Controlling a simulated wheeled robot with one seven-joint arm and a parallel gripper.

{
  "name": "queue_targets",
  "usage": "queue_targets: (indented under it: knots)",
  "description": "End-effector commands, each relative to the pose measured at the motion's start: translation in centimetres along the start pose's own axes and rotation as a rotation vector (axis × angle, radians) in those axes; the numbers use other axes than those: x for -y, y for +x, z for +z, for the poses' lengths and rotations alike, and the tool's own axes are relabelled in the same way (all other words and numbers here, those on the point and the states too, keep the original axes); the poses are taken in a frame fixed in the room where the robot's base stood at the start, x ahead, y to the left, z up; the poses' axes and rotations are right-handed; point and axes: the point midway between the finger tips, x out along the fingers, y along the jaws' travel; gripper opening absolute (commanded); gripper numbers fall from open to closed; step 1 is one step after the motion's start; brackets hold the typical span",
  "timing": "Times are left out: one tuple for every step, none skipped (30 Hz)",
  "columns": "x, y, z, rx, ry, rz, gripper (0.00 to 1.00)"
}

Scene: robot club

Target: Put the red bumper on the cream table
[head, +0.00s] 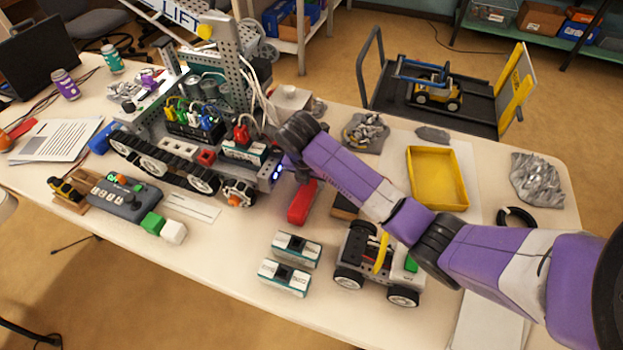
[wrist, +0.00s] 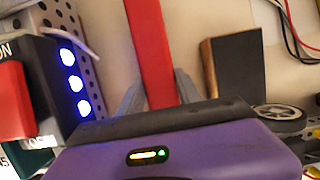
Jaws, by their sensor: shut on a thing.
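The red bumper (head: 301,204) is a long red bar in the head view, just right of the tracked robot. In the wrist view the red bumper (wrist: 150,45) runs up between the two grey fingers. My gripper (wrist: 157,92) is shut on it; in the head view my gripper (head: 303,180) is mostly hidden behind my purple arm. The cream table (head: 215,250) spans the head view under the bumper. I cannot tell whether the bumper touches the tabletop.
The tracked robot (head: 185,150) stands close left of my gripper. A small wheeled car (head: 372,262) and two grey-white battery-like blocks (head: 290,262) stand in front. A yellow tray (head: 437,178) lies to the right. The front left tabletop has free room.

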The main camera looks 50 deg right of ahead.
Motion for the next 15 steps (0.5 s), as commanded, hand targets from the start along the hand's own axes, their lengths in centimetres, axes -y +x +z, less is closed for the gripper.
queue_targets:
  knots:
    - [-0.01,-0.08,0.06,0.001,0.0,0.0,0.0]
    - [-0.01,-0.08,0.07,0.001,0.0,0.0,0.0]
    - [0.0,-0.08,0.06,0.001,0.0,0.0,0.0]
    - [0.0,-0.08,0.06,0.001,0.0,0.0,0.0]
    - [0.0,-0.08,0.06,0.001,0.0,0.0,0.0]
    - [0.0,-0.07,0.06,0.001,0.0,0.0,0.0]
    - [0.0,-0.05,0.05,0.001,0.0,0.0,0.0]
    - [0.0,-0.03,0.05,0.001,0.0,0.0,0.0]
    - [0.0,0.02,0.03,0.001,0.0,0.0,0.0]
    - [0.0,0.06,0.02,0.001,0.0,0.0,0.0]
    - [0.0,0.11,0.01,0.0,0.0,0.0,0.0]
    - [0.0,0.18,0.0,0.0,0.001,0.0,0.0]
    - [0.01,0.23,-0.01,0.0,0.001,0.0,0.0]
    - [0.01,0.29,-0.02,0.0,0.001,0.0,0.0]
    - [0.01,0.36,-0.04,0.0,0.001,0.0,0.0]
